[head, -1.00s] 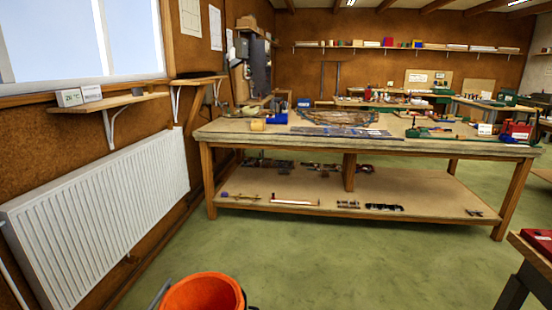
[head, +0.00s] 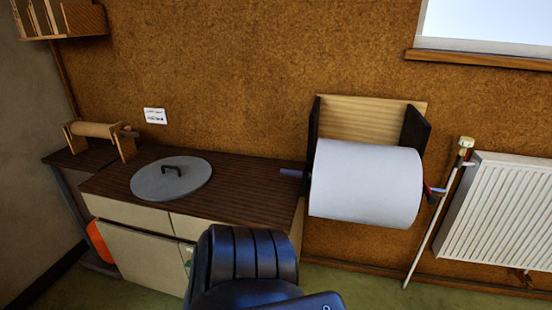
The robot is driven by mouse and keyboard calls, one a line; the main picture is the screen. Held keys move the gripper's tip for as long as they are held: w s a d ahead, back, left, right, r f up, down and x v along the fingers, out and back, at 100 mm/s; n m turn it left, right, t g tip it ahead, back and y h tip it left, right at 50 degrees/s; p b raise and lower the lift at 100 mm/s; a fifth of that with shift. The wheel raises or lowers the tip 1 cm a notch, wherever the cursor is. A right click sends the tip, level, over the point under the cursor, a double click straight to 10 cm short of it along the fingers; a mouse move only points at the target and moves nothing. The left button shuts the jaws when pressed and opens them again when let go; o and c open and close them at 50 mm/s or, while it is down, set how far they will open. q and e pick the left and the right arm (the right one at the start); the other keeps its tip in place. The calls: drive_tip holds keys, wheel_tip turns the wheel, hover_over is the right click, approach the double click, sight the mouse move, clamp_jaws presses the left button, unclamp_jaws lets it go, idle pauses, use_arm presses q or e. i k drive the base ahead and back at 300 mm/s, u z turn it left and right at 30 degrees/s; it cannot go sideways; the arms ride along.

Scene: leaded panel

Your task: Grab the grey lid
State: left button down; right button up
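The grey lid (head: 150,184) is a flat round disc with a dark arched handle (head: 172,169) on top. In the head view it lies flat on the dark wooden top of a low cabinet at the left. Its whole upper face shows. Neither of my grippers is in view. A dark, ribbed, rounded shape stands in the lower middle of the view, in front of the cabinet and apart from the lid.
The cabinet top (head: 240,190) is bare right of the lid. A wooden roller stand (head: 95,130) is behind left. A large white paper roll (head: 365,185) hangs on the wall at right, beside a radiator (head: 500,215). Something orange (head: 100,242) shows beside the cabinet.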

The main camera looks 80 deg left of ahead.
sight(174, 178)
drive_tip(key=u, duration=3.4)
drive_tip(key=k, duration=0.6)
drive_tip(key=z, duration=1.1)
drive_tip(key=i, duration=1.5)
drive_tip(key=u, duration=0.35)
